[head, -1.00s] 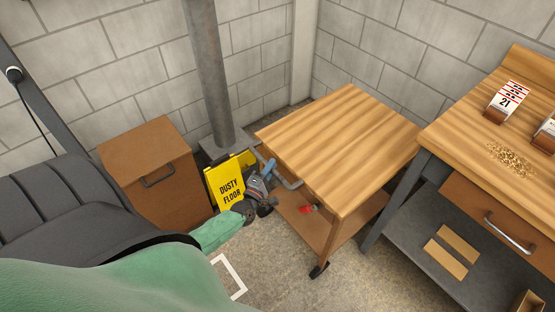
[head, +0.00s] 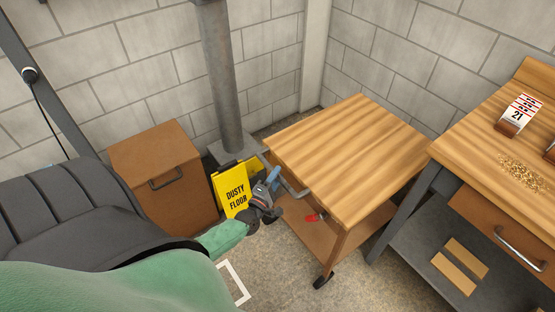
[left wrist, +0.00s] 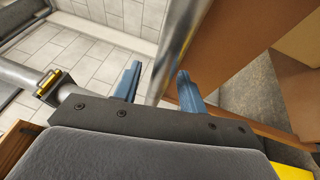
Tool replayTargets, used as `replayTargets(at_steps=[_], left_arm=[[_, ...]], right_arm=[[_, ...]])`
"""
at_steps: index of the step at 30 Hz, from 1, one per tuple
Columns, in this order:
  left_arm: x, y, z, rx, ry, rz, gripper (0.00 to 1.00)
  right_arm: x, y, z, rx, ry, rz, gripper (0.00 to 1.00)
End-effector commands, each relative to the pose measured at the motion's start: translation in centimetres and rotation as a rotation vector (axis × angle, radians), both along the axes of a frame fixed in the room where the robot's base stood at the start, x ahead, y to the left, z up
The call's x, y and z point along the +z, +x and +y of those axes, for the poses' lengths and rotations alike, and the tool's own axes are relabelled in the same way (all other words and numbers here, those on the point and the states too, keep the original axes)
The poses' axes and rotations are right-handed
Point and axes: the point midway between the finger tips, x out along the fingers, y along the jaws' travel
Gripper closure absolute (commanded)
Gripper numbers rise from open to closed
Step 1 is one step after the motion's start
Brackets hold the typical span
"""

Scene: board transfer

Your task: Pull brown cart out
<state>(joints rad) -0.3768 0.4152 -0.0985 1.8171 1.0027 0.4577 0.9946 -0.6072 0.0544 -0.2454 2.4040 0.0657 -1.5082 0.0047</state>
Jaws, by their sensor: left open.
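The brown cart (head: 345,160) stands in the middle of the head view, with a striped wooden top, a lower shelf and dark casters. Its metal handle (head: 294,191) sticks out from its left side. My left gripper (head: 272,176) has blue fingers and is at this handle. In the left wrist view, my left gripper (left wrist: 158,82) is open, with a metal bar (left wrist: 176,55) that looks like the handle running between its fingers. I cannot tell whether either finger touches it. My right gripper is not in view.
A yellow "dusty floor" sign (head: 236,190) stands just left of my gripper. A brown cabinet (head: 165,170) and a grey column (head: 222,85) are behind. A workbench (head: 480,135) stands close on the cart's right. A white floor marking (head: 236,283) lies in front.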

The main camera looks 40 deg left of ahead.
Motion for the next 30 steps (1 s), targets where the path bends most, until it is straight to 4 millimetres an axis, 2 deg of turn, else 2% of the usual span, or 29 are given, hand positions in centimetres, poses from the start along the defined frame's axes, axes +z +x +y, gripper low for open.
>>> replayTargets(at_steps=[9, 15, 30], left_arm=[[-1.1, -4.4, -0.4, 0.0, 0.0, 0.003, 0.59], [-1.4, -6.3, -0.6, 0.0, 0.0, 0.003, 0.59], [-1.4, -6.9, -0.6, 0.0, 0.0, 0.001, 0.59]], right_arm=[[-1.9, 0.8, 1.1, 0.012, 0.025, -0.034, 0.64], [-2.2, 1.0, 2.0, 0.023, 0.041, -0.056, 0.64], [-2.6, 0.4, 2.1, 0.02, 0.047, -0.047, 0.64]])
